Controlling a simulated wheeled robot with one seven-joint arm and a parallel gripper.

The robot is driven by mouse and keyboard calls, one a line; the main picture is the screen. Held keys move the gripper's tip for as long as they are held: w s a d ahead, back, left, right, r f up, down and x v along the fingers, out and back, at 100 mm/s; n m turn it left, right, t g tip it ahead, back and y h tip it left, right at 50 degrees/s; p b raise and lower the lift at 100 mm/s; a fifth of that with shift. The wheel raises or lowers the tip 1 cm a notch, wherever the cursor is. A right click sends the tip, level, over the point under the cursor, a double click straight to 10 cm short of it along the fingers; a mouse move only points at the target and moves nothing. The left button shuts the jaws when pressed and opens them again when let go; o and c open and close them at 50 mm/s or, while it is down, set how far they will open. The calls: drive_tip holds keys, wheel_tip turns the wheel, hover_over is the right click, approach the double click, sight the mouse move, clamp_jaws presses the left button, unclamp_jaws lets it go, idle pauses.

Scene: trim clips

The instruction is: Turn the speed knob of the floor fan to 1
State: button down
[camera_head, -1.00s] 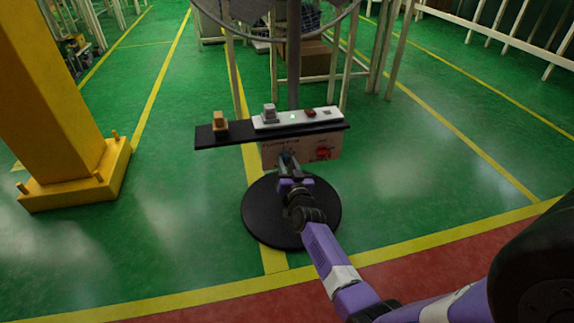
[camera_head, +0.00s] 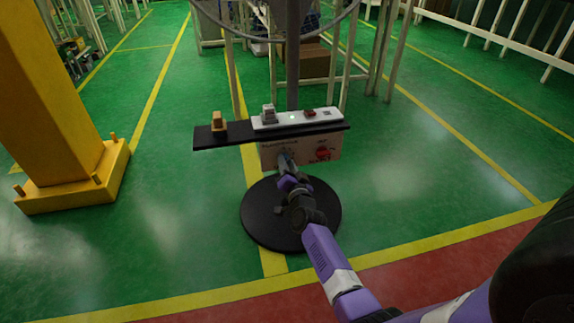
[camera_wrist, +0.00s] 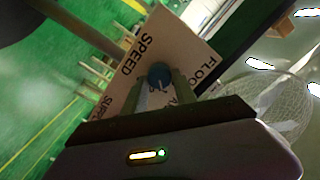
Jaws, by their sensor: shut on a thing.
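The floor fan's control panel (camera_head: 268,155) is a pale box below a black shelf, on a post over a round black base (camera_head: 262,222). In the wrist view the panel (camera_wrist: 190,45) shows the words SPEED and FLOOR. A dark blue round knob (camera_wrist: 159,73) is between the fingertips of my gripper (camera_wrist: 164,82). My gripper (camera_head: 286,160) is shut on this knob at the panel's left half. The fingers hide part of the markings, and which number the knob points to cannot be read. A red knob (camera_head: 322,154) is at the panel's right.
The black shelf (camera_head: 240,134) carries an orange block (camera_head: 218,121) and a white strip (camera_head: 325,117) with small fittings, just above my gripper. A yellow column (camera_head: 50,110) stands at the left. Open green floor lies around the base.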

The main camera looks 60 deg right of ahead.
drive_tip(key=c, duration=1)
unclamp_jaws()
drive_tip(key=shift+p+v, duration=1.95)
drive_tip(key=shift+v, duration=1.95)
